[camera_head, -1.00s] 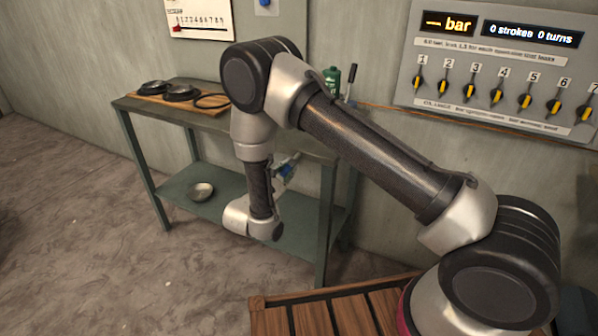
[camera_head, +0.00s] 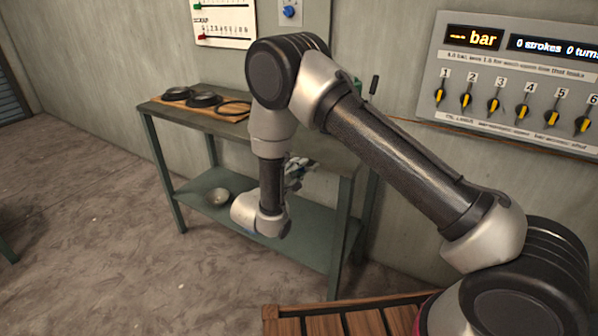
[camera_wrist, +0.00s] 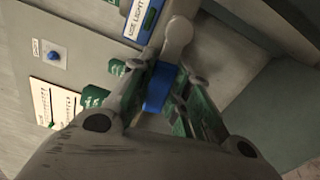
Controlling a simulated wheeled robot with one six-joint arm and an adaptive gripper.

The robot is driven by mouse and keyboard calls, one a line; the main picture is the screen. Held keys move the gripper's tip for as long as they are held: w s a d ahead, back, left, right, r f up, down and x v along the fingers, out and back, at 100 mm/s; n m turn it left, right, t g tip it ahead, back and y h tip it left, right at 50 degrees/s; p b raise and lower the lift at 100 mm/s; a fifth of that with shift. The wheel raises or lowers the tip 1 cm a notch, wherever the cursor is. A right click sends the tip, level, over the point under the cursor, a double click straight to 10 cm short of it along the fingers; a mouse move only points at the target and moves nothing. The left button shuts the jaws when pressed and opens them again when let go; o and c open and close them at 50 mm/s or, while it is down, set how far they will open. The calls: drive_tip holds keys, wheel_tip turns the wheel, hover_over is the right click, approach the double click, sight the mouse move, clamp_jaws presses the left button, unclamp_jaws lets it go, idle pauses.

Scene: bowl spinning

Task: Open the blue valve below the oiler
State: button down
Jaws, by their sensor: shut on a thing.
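In the wrist view, the blue valve handle (camera_wrist: 158,88) sits between the fingers of my gripper (camera_wrist: 156,84), which is shut on it. A pale grey rounded fitting (camera_wrist: 178,36) adjoins its upper end. In the head view, my gripper (camera_head: 297,172) shows only partly behind my forearm, at the workbench (camera_head: 345,215) between its top and lower shelf. The handle's turn angle cannot be read. The oiler cannot be made out clearly; my arm covers that part of the bench.
The lower shelf holds a metal bowl (camera_head: 217,197). A wall panel with several yellow switches (camera_head: 495,105) is at right. A slatted wooden surface (camera_head: 345,322) is in front. Open floor lies at left.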

drive_tip(key=shift+r+m, duration=0.25)
drive_tip(key=shift+m, duration=0.55)
drive_tip(key=c, duration=1.3)
unclamp_jaws()
drive_tip(key=shift+r, duration=0.1)
drive_tip(key=v, duration=1.2)
